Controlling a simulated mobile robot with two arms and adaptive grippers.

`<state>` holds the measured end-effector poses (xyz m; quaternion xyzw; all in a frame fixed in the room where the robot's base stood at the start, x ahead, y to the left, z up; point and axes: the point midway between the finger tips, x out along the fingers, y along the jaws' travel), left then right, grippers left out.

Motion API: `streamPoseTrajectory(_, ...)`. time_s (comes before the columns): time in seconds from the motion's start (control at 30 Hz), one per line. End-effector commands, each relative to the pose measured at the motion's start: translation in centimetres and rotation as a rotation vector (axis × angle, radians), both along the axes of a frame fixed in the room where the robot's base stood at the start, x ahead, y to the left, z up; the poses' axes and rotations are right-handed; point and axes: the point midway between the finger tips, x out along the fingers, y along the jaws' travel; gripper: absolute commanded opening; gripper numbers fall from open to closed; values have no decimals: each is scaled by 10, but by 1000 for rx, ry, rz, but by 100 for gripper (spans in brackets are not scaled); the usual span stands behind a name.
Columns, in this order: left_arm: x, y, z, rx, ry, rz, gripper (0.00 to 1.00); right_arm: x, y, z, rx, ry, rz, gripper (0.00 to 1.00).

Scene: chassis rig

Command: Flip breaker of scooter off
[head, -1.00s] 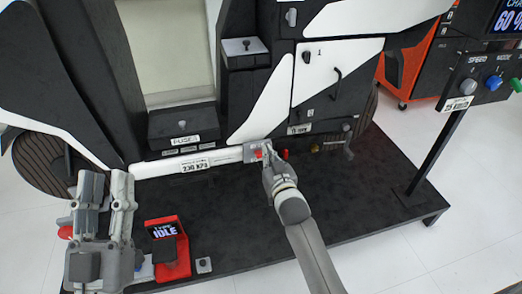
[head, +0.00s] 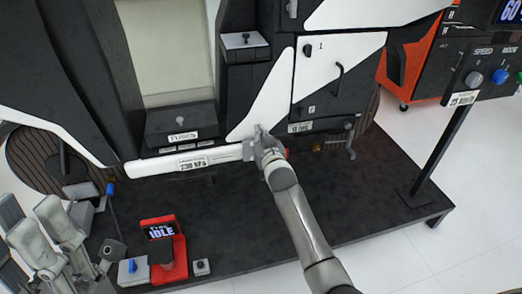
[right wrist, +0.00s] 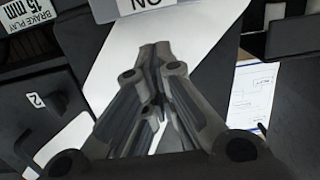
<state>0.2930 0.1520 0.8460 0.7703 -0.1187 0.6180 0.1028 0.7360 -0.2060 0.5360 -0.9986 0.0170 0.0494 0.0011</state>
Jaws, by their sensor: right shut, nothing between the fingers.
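The scooter (head: 265,105) is a black and white body on a dark platform. My right gripper (head: 258,130) is shut with nothing between its fingers, at the right end of the white bar low on the scooter. The arm and gripper hide most of the small box there, and a red bit (head: 287,153) shows just right of the wrist. In the right wrist view the shut fingers (right wrist: 155,48) point at a white panel, below a cut-off label (right wrist: 147,3) that seems to read ON upside down. My left gripper (head: 30,208) is open and empty at the lower left.
A red tyre device (head: 165,250) reading IDLE stands on the platform (head: 365,190). A fuse box (head: 180,122) is above the white bar (head: 150,166). A control post (head: 438,150) stands right. The platform's right part is mostly clear.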

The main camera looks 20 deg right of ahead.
Motion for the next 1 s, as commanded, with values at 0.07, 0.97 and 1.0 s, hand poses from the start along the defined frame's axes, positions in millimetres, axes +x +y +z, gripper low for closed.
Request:
streamPoseTrajectory(0.07, -3, 1, -10, -5, -16, -1, 34, 0, 0, -16, 0, 6, 0, 0)
streamPoseTrajectory(0.97, -2, 0, -29, -3, -5, -2, 34, -15, -7, -42, -2, -23, -1, 0)
streamPoseTrajectory(1.0, -1, 0, -31, -2, -2, -1, 34, -15, -9, -42, -2, -33, -1, 0)
